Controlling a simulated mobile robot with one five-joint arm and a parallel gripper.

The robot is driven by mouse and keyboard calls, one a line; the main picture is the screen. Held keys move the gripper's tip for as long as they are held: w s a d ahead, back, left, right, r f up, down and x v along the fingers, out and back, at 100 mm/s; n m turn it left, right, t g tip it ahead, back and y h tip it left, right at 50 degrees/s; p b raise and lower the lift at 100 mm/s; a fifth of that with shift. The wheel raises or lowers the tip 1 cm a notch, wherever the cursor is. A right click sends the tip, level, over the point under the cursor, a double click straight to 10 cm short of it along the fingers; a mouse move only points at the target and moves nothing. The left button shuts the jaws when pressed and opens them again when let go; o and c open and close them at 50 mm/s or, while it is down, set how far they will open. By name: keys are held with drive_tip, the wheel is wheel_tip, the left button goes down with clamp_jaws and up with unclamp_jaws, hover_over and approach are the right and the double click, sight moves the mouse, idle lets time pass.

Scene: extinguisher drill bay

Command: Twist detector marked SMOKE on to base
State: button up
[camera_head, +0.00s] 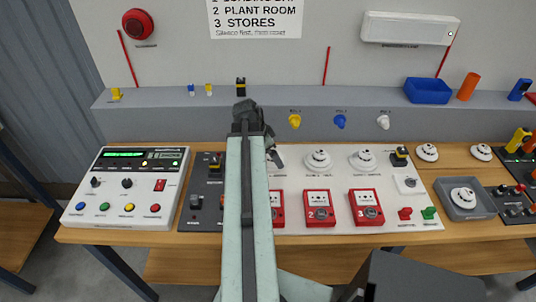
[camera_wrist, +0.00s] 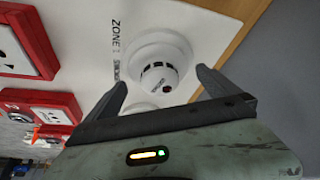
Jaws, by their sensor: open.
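In the wrist view a white round detector (camera_wrist: 158,76) with dark slots and a small red dot sits over a wider white round base (camera_wrist: 163,48) on the white panel, beside printed "ZONE 1" lettering. Small print on the detector is too blurred to read surely, and I cannot tell whether it is locked on. My gripper (camera_wrist: 162,80) is open, with one finger on each side of the detector and no clear contact. In the head view my gripper (camera_head: 273,154) is over the panel's left part, and my arm hides most of that spot.
More white round units (camera_head: 319,159) (camera_head: 363,159) sit on the panel. Loose-looking ones (camera_head: 427,152) (camera_head: 481,152) lie right of it, and another (camera_head: 464,194) is in a grey tray (camera_head: 447,208). Red call points (camera_head: 319,207) line the panel front. A control panel (camera_head: 125,188) stands left.

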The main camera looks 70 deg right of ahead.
drive_tip(key=shift+s+d+f, duration=0.15)
drive_tip(key=shift+f, duration=0.45)
drive_tip(key=shift+r, duration=0.15)
drive_tip(key=c, duration=1.5)
drive_tip(key=shift+m+g+y, duration=0.3)
drive_tip(key=shift+m, duration=0.8)
drive_tip(key=shift+d+m, duration=0.15)
drive_tip(key=shift+m, duration=0.45)
drive_tip(key=shift+m+g+y, duration=0.3)
drive_tip(key=shift+m, duration=0.2)
